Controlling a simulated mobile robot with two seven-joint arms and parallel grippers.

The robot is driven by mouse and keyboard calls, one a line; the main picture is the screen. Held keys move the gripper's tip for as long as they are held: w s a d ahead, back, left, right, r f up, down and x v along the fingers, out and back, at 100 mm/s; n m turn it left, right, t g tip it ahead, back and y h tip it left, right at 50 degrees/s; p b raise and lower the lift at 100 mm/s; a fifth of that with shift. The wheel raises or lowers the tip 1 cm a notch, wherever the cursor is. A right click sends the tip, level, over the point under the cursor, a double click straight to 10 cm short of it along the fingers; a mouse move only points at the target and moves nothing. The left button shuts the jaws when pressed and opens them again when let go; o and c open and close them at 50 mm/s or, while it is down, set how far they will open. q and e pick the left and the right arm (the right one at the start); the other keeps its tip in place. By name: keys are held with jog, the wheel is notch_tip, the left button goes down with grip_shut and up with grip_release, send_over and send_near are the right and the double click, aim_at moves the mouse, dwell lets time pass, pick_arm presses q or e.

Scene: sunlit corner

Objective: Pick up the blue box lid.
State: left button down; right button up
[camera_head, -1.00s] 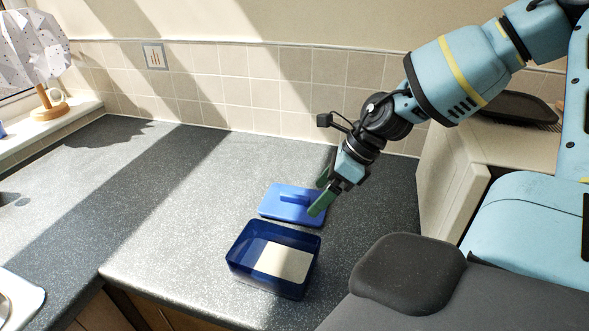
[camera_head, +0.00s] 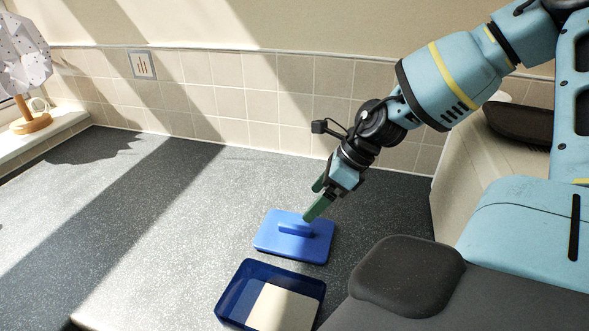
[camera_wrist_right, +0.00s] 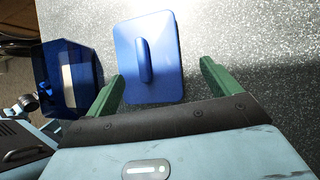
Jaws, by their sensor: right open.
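The blue box lid (camera_head: 285,240) lies flat on the grey speckled counter, with a raised bar handle (camera_head: 295,229) on top. It also shows in the right wrist view (camera_wrist_right: 165,85), ahead of the fingers. The open dark blue box (camera_head: 238,300) stands just in front of the lid, with a pale flat piece (camera_head: 283,308) inside; its front is cut off by the picture edge. My right gripper (camera_head: 315,198) is open and empty, above and near the lid's back right side. In the right wrist view its green fingers (camera_wrist_right: 160,85) stand apart. My left gripper is not in view.
The counter (camera_head: 160,240) is clear to the left of the lid and box. The tiled wall (camera_head: 240,103) closes off the back. A lamp (camera_head: 25,80) stands on the sill at left. A dark tray (camera_head: 515,122) lies on a pale surface at right.

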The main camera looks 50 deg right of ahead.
aim_at(302, 224)
jog(key=shift+w+a+f, duration=0.15)
jog(key=shift+w+f, duration=0.1)
jog(key=shift+f, duration=0.25)
jog(key=shift+s+b+x, duration=0.2)
jog(key=shift+b+x, duration=0.1)
jog(key=shift+x, duration=1.6)
jog(key=shift+w+a+f, duration=0.3)
jog(key=shift+a+f, duration=0.1)
jog(key=shift+f, duration=0.15)
jog(key=c, duration=1.1)
notch_tip(302, 224, up, 10)
jog(key=shift+r+p, duration=0.1)
jog(key=shift+p, duration=0.2)
